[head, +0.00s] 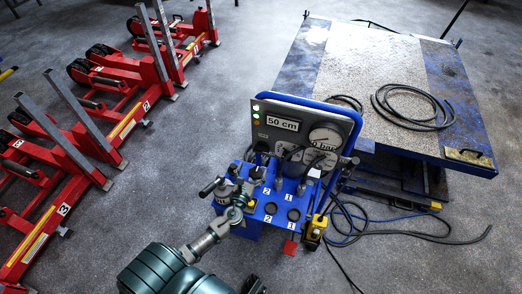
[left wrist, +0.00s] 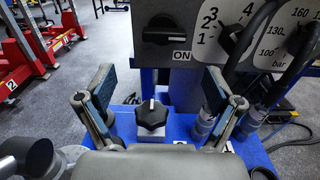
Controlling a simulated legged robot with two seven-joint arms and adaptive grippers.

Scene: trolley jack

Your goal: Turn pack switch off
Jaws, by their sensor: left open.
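The blue hydraulic pack (head: 248,228) stands in the middle of the head view, with an upright grey panel (head: 345,125). A black star-shaped knob (left wrist: 152,116) with a white mark stands nearer, on the blue top. My left gripper (head: 236,194) is at the pack's left side. Its open fingers (left wrist: 160,100) appear on either side of the knob, with the switch beyond and above. No touching is visible. My right gripper is not visible.
The panel carries a "50 cm" display (head: 283,124) and a pressure gauge (head: 325,137). Hoses (left wrist: 298,50) rise right of the switch. A blue lift table (head: 445,85) stands behind right, with black hoses (head: 400,228) on the floor. Red jacks (head: 120,125) stand left.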

